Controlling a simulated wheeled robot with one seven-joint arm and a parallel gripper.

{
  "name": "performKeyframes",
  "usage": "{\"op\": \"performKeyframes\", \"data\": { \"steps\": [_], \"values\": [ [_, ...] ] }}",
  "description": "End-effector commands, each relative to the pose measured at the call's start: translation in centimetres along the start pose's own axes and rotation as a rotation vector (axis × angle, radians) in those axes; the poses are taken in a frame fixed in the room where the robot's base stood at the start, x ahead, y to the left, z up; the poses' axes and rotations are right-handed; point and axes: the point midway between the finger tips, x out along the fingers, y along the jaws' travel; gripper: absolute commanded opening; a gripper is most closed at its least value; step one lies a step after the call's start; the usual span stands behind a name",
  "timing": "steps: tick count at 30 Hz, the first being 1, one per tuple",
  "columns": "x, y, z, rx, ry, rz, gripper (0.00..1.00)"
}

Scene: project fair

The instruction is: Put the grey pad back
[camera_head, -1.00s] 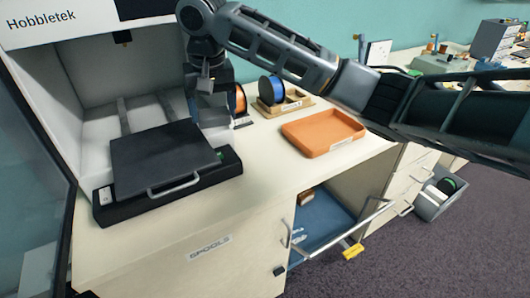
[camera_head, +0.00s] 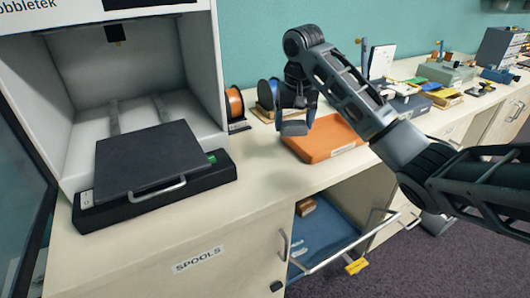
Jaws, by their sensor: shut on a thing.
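My gripper (camera_head: 295,112) hangs in the air just left of and partly in front of the orange tray (camera_head: 322,147). It is shut on a small grey block-like thing, which looks like the grey pad (camera_head: 293,128). The pad shows below the fingers, apart from the counter. The fingers themselves are dark and partly hard to make out. The orange tray looks empty where I see it.
A printer with a dark bed (camera_head: 150,160) stands at left. Below, an open drawer (camera_head: 325,235) with blue lining holds a brown item (camera_head: 305,206). The front counter is clear.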

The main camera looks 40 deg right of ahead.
Motion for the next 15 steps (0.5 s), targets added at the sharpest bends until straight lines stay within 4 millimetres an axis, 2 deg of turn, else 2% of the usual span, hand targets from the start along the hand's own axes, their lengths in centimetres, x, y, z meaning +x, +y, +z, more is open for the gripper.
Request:
{"op": "performKeyframes", "data": {
  "steps": [1, 9, 15],
  "values": [
    [0.9, -1.2, 0.0, -0.004, -0.002, -0.001, 0.45],
    [3.7, -6.1, -0.6, -0.002, -0.001, 0.002, 0.45],
    [4.8, -7.7, -0.8, 0.0, -0.001, 0.001, 0.45]
  ]
}}
